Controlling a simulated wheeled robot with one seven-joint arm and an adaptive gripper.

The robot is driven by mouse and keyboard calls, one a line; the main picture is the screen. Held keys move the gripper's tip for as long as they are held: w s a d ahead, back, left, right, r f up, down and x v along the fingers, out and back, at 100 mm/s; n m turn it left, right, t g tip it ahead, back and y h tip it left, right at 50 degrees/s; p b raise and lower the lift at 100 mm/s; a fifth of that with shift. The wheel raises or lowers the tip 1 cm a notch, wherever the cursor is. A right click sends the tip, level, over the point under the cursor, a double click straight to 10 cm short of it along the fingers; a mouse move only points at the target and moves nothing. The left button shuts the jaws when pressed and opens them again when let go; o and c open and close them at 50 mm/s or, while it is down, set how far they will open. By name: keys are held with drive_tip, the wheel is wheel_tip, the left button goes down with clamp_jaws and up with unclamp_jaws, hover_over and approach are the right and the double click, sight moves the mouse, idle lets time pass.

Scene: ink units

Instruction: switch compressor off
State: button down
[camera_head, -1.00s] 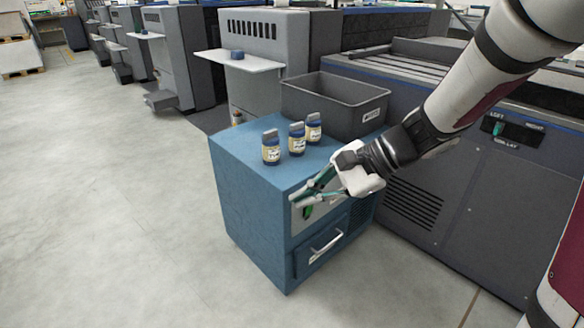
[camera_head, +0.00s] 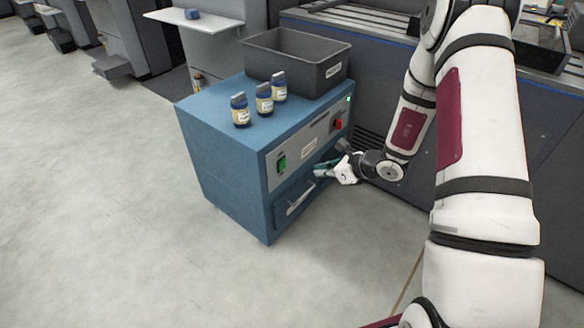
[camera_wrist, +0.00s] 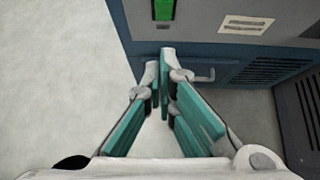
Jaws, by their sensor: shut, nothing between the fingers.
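The blue cabinet (camera_head: 225,150) has a grey control panel on its front. A green switch (camera_head: 281,164) sits at the panel's left end and a red switch (camera_head: 338,124) at its right end, with a small green light (camera_head: 348,99) above the red one. The panel's label (camera_head: 309,147) is too small to read. My gripper (camera_head: 318,171) is shut and empty in front of the cabinet, below the panel and right of the green switch. In the wrist view the green switch (camera_wrist: 163,10) lies beyond the fingertips (camera_wrist: 162,58), apart from them. No switch is named compressor legibly.
A drawer handle (camera_head: 300,200) is below the panel. Several small bottles (camera_head: 264,98) and a dark grey bin (camera_head: 320,75) stand on the cabinet's top. A large dark machine (camera_head: 370,60) stands behind at right. The floor (camera_head: 120,220) at left is clear.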

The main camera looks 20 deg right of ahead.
drive_tip(key=shift+d+f, duration=0.1)
idle(0.3)
drive_tip(key=b, duration=0.4)
approach(282, 167)
drive_tip(key=shift+s+d+f+x, duration=0.1)
drive_tip(key=shift+f+x, duration=0.05)
drive_tip(key=shift+x, duration=0.8)
drive_tip(key=shift+s+d+f+x, duration=0.1)
drive_tip(key=shift+f+x, duration=0.05)
drive_tip(key=shift+x, duration=0.85)
drive_tip(key=shift+s+d+f+x, duration=0.1)
drive_tip(key=shift+f+x, duration=0.1)
drive_tip(key=shift+x, duration=0.75)
drive_tip(key=shift+w+a+r+b, duration=0.2)
drive_tip(key=shift+w+a+b, duration=0.1)
drive_tip(key=shift+w+a, duration=0.1)
drive_tip(key=shift+d, duration=0.1)
drive_tip(key=shift+r, duration=0.15)
